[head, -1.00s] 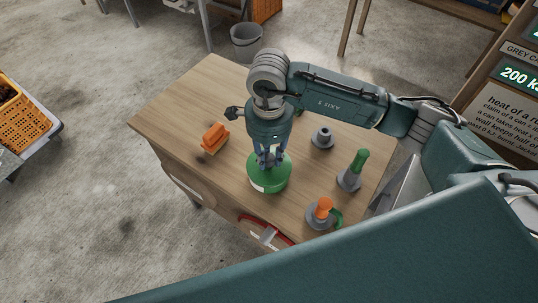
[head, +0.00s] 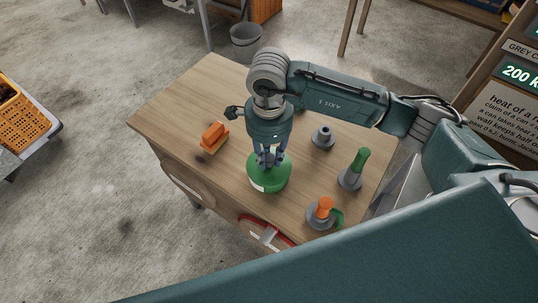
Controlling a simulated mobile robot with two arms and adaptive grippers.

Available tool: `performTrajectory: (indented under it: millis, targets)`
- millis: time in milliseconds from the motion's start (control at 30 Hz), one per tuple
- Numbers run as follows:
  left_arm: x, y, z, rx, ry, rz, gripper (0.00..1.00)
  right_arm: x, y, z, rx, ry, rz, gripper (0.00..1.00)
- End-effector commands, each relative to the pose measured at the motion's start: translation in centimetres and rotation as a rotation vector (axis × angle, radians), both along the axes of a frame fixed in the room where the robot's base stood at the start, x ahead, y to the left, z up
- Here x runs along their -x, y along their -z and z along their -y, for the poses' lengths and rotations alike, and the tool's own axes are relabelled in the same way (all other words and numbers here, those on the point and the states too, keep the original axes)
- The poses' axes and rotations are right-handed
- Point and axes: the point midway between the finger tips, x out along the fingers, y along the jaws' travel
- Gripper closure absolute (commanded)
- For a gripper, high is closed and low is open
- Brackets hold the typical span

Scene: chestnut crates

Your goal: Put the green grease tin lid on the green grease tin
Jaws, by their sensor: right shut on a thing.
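The green grease tin (head: 271,188) stands upright near the front edge of the wooden table, with a pale label on its side. My right gripper (head: 267,161) points straight down over it and is shut on the green grease tin lid (head: 283,168). The lid is in line with the top of the tin. From this angle I cannot tell whether it is fully seated or slightly above. The fingers hide the middle of the lid. My left gripper is not in view.
On the wooden table (head: 203,94), an orange-topped brush or block (head: 214,137) lies left of the tin. To the right stand a grey piece (head: 323,138), a green-handled piece (head: 358,165) and an orange-topped piece (head: 323,211). The table's left part is free.

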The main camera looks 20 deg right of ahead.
Motion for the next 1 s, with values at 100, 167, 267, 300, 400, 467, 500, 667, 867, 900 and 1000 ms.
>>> performTrajectory:
  millis: [100, 167, 267, 300, 400, 467, 500, 667, 867, 900, 1000]
  targets:
    - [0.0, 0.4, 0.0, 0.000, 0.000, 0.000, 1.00, 0.0, 0.2, 0.0, 0.000, 0.000, 0.000, 1.00]
    - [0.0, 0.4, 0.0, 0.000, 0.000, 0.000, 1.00, 0.0, 0.2, 0.0, 0.000, 0.000, 0.000, 1.00]
    - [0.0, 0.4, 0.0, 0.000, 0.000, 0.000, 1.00, 0.0, 0.2, 0.0, 0.000, 0.000, 0.000, 1.00]
    - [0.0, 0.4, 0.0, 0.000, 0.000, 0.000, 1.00, 0.0, 0.2, 0.0, 0.000, 0.000, 0.000, 1.00]
    - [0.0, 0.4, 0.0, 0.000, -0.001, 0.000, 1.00, 0.0, 0.1, 0.0, 0.000, 0.000, 0.000, 1.00]
    - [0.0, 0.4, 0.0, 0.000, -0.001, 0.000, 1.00, 0.0, 0.1, 0.0, 0.000, 0.000, 0.000, 0.67]
    - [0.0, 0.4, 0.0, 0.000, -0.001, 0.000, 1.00, 0.0, 0.1, 0.0, 0.000, 0.000, 0.000, 0.59]
    - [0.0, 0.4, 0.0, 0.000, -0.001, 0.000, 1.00, 0.0, 0.1, 0.0, 0.000, 0.000, 0.000, 0.53]
    - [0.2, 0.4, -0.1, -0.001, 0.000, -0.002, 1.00, 0.0, 0.0, 0.0, 0.000, 0.000, 0.001, 0.53]
    - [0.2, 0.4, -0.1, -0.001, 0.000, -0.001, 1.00, -0.1, -0.3, 0.0, 0.000, 0.000, 0.002, 0.53]
    - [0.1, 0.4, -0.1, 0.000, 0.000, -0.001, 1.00, -0.2, -1.6, 0.0, -0.002, -0.001, 0.005, 0.53]
